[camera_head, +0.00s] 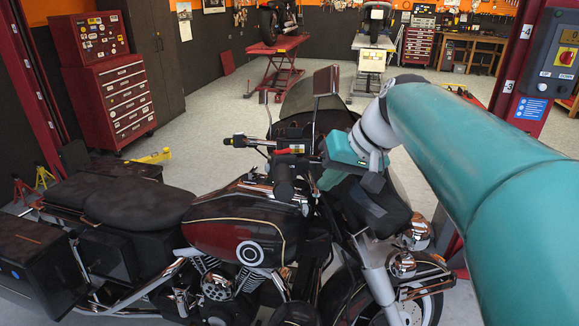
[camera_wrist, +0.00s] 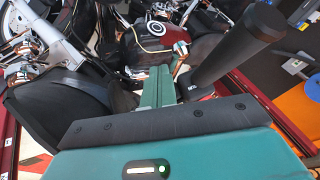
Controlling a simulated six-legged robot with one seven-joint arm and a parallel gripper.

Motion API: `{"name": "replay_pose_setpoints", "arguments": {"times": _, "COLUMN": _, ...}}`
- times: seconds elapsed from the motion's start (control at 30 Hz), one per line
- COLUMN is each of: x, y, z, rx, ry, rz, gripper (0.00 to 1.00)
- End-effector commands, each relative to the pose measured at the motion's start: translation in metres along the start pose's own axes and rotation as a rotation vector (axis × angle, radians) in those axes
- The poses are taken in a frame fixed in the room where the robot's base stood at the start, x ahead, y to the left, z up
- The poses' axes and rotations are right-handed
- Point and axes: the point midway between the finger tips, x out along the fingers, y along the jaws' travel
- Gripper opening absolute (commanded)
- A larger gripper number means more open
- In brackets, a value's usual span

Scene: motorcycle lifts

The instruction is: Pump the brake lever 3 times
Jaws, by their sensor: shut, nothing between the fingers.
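The motorcycle (camera_head: 225,222) stands across the head view, dark red with a black seat. Its near handlebar grip (camera_head: 284,178) is a black cylinder; the grip also shows large at the upper right of the wrist view (camera_wrist: 238,46). A thin metallic piece, probably the brake lever (camera_wrist: 180,58), shows just beyond my fingertips in the wrist view; I cannot tell whether they touch it. My gripper (camera_wrist: 155,86) is shut and empty, its teal fingers beside the grip. In the head view my gripper (camera_head: 330,176) is next to the handlebar, its fingertips partly hidden.
A mirror (camera_head: 326,81) and windshield (camera_head: 305,98) rise close to my wrist. A red lift post with a control box (camera_head: 553,58) stands at the right. A red tool cabinet (camera_head: 118,100) is at the back left. Grey floor is open behind the motorcycle.

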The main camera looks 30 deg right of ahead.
Motion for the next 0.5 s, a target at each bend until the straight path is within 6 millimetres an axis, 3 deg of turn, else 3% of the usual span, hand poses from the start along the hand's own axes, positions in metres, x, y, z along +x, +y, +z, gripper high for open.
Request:
{"name": "replay_pose_setpoints", "arguments": {"times": 0.2, "x": 0.008, "y": -0.027, "z": 0.002, "rx": -0.008, "ry": -0.004, "rz": -0.001, "gripper": 0.0}}
{"name": "replay_pose_setpoints", "arguments": {"times": 0.5, "x": 0.01, "y": -0.03, "z": 0.002, "rx": -0.01, "ry": -0.006, "rz": -0.005, "gripper": 0.0}}
